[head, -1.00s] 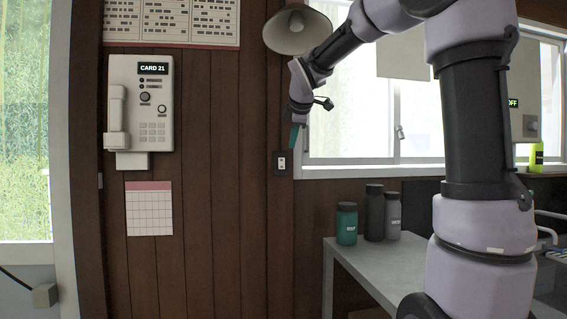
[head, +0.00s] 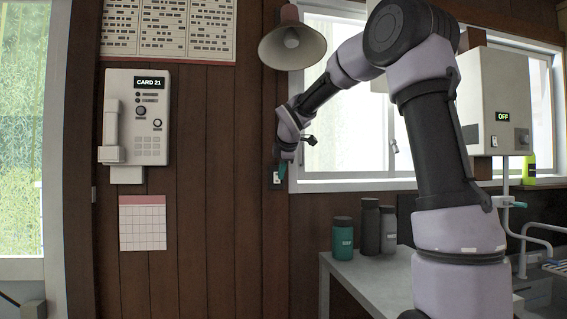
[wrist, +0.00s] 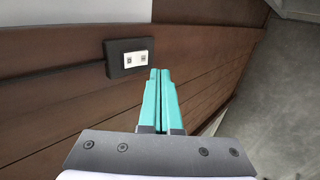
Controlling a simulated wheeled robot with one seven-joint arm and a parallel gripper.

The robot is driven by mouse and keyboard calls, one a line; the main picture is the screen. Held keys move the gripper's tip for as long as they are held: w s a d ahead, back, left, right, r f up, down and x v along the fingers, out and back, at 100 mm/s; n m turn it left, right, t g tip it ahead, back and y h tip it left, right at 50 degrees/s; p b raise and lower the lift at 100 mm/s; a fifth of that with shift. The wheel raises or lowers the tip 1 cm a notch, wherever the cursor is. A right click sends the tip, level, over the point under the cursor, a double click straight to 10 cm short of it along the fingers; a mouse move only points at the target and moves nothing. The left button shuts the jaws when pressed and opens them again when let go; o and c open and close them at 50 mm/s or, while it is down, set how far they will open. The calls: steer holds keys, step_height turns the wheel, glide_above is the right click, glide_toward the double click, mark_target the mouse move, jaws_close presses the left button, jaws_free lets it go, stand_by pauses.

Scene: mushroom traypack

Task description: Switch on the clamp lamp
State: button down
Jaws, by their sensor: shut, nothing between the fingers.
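The clamp lamp (head: 292,45) hangs high on the wall beside the window, its grey-brown shade facing down and its bulb looking unlit. Below it a small dark box with a white plate (head: 277,178) is fixed to the wood wall; it also shows in the wrist view (wrist: 129,57) with two small dark marks on the plate. My gripper (head: 281,170) is at this box in the head view and partly covers it. In the wrist view my gripper's teal fingers (wrist: 159,76) are together and empty, just right of the box. I cannot tell whether they touch the wall.
A wall phone (head: 136,120) and a calendar (head: 142,222) are on the wall at left. A table (head: 375,275) with several bottles (head: 343,236) stands below the window. A white box marked OFF (head: 497,85) hangs at right.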

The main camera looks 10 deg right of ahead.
mark_target(277, 182)
steer(key=shift+w+f, duration=0.25)
steer(key=shift+w, duration=0.6)
steer(key=shift+w+f, duration=0.2)
steer(key=shift+w, duration=0.6)
steer(key=shift+w+f, duration=0.25)
steer(key=shift+w, duration=0.6)
steer(key=shift+w+f, duration=0.1)
steer(key=shift+w, duration=0.05)
steer(key=shift+r, duration=0.95)
